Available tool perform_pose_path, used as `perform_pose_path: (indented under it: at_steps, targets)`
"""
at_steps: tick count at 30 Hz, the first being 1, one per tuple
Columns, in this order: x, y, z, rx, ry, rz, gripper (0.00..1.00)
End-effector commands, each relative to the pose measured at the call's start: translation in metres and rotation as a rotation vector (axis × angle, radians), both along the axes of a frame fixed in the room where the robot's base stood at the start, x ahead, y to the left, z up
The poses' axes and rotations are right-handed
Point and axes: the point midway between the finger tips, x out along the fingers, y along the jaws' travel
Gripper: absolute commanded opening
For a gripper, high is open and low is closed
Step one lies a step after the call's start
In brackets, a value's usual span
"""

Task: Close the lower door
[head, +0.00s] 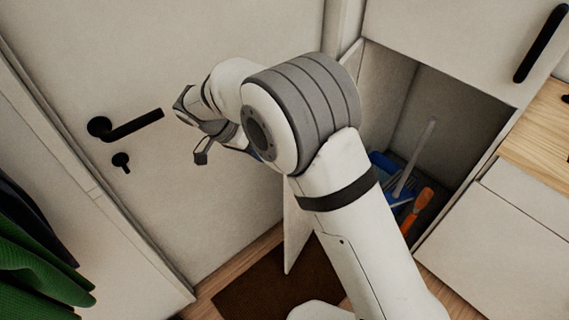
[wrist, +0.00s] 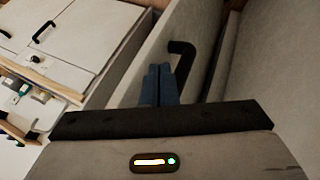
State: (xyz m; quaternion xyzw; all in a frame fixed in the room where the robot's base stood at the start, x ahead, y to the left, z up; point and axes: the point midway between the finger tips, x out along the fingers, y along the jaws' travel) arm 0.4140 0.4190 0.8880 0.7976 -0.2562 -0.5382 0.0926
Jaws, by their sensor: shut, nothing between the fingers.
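The lower door (head: 297,235) is a pale panel standing open at the cupboard, largely hidden behind my arm in the head view. In the wrist view the door (wrist: 150,50) rises beyond my fingers, with a black bar handle (wrist: 183,52) on it. My gripper (wrist: 158,72) is shut and empty. Its blue fingertips show close to the door near the handle; I cannot tell whether they touch. In the head view my gripper (head: 250,152) is partly hidden by my arm.
The open cupboard (head: 470,130) holds a blue dustpan (head: 382,165) and an orange-handled tool (head: 417,207). A room door with a black lever (head: 135,125) stands at left. Green and dark clothes (head: 40,260) hang lower left. A dark mat (head: 280,285) lies on the wooden floor.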

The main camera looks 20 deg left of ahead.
Motion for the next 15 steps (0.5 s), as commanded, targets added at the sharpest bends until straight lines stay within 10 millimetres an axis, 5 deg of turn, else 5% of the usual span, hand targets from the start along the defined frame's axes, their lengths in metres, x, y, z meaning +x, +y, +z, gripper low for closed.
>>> perform_pose_path:
  at_steps: [5,15]
  targets:
    - [-0.004,0.012,-0.014,-0.012,-0.025,-0.005,0.00]
    - [0.018,-0.021,-0.060,-0.016,-0.022,-0.013,0.00]
